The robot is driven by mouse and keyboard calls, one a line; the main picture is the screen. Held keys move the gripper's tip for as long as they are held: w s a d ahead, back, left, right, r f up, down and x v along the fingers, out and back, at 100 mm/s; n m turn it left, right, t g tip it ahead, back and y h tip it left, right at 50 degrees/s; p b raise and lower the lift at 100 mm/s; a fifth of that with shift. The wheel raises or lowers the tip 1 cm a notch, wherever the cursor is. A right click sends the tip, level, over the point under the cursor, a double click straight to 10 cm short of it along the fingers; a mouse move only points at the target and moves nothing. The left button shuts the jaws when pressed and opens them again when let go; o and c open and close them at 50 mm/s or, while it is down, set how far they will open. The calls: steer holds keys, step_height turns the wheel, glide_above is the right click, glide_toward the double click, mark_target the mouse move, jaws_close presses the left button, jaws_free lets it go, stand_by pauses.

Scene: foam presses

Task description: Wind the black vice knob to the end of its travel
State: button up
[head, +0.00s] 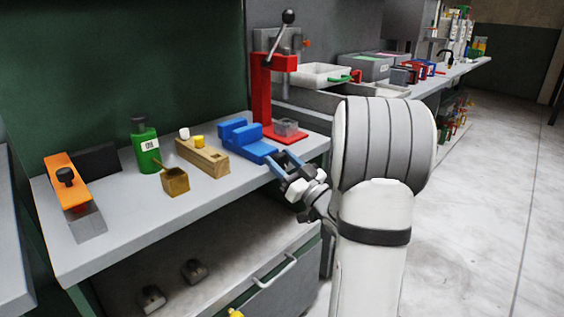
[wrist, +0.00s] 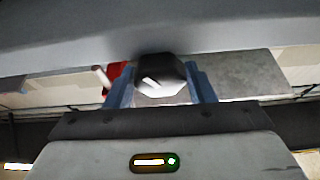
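The blue vice (head: 240,137) stands on the bench, beside the red press. My gripper (head: 285,162) is at the vice's front, over the bench's front edge. In the wrist view the black knob (wrist: 160,78) lies between the two blue-grey fingers of my gripper (wrist: 161,88). The fingers stand apart, one on each side of the knob. I cannot tell whether they press on it or leave a small gap. The knob is not distinguishable in the head view, where my fingers cover that spot.
The bench's front strip (head: 130,235) is clear.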

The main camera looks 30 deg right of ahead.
steer(key=c, duration=0.6)
steer(key=m+h+p, duration=0.1)
steer(key=m+h, duration=0.1)
steer(key=m, duration=0.2)
steer(key=shift+r, duration=0.1)
steer(key=shift+d+m+h+p, duration=0.1)
steer(key=shift+m+h+p, duration=0.35)
steer(key=shift+m+h, duration=0.65)
steer(key=shift+m+y, duration=0.3)
steer(key=o, duration=1)
steer(key=shift+f, duration=0.3)
